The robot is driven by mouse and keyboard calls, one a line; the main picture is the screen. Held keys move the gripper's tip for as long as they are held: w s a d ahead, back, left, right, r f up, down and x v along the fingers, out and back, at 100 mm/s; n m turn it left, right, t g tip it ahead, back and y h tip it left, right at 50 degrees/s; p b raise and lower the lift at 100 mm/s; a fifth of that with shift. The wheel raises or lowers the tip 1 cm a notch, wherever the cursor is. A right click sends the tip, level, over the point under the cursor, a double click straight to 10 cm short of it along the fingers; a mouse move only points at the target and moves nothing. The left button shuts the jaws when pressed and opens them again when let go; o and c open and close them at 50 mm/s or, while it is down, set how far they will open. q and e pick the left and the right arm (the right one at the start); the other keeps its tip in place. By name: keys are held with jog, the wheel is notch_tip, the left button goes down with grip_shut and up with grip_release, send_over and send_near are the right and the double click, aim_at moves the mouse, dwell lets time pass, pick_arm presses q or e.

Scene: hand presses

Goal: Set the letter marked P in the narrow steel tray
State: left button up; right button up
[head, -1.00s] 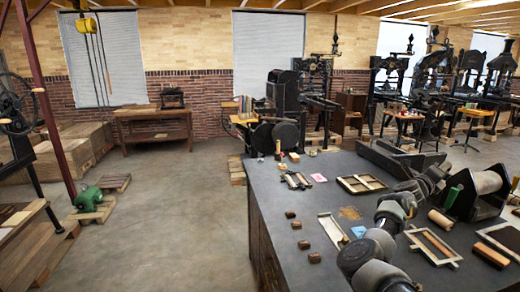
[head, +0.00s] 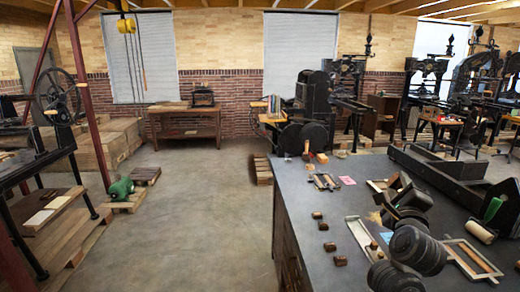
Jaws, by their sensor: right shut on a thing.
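The narrow steel tray (head: 357,233) is a long pale tray lying on the dark bench, left of my right arm. My right gripper (head: 384,208) is above the bench near the tray's far end. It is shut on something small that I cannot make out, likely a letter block. My left gripper is not in view.
A wooden frame (head: 470,260) and a roller (head: 481,231) lie right of my arm. A long black press bed (head: 440,175) stands behind. A pink card (head: 347,180) and small tools (head: 325,182) lie at the far left. The bench's left strip is mostly clear.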

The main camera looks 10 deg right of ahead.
jog(key=s+a+f+n+t+y, duration=0.1)
jog(key=s+a+f+n+y, duration=0.1)
jog(key=s+a+f+y, duration=0.2)
jog(key=s+a+f+n+t+y+b, duration=0.1)
jog(key=s+a+f+n+y, duration=0.2)
jog(key=s+a+f, duration=0.5)
jog(key=a+f+y, duration=0.1)
jog(key=a+f, duration=0.3)
jog(key=a, duration=0.4)
jog(key=shift+s, duration=0.3)
jog(key=s+a+f+y, duration=0.1)
jog(key=s+f, duration=0.3)
jog(key=f, duration=0.2)
jog(key=shift+s+a+n, duration=0.2)
jog(key=shift+n, duration=0.1)
jog(key=shift+f, duration=0.15)
